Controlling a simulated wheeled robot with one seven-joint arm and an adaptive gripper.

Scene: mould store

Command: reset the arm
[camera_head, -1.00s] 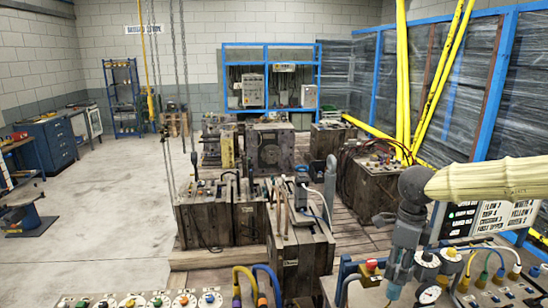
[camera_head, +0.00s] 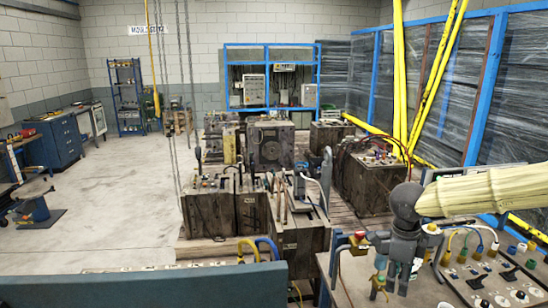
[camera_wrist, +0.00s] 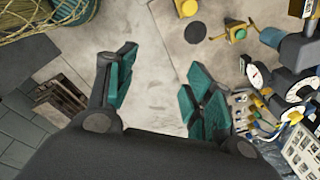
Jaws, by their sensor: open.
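My gripper (camera_head: 390,282) is at the lower right of the head view, hanging fingers-down from my pale-sleeved arm, over or in front of a control bench. In the wrist view my gripper (camera_wrist: 163,95) shows its teal finger pads wide apart. Only bare pale grey surface shows between them, so it is open and empty. The bench's exact distance below the fingers cannot be told.
A control panel (camera_head: 497,278) with switches and plugs lies at the lower right. A blue panel (camera_head: 150,287) crosses the lower left. Worn mould boxes (camera_head: 300,245) stand in the middle. Yellow poles (camera_head: 400,80) rise at the right.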

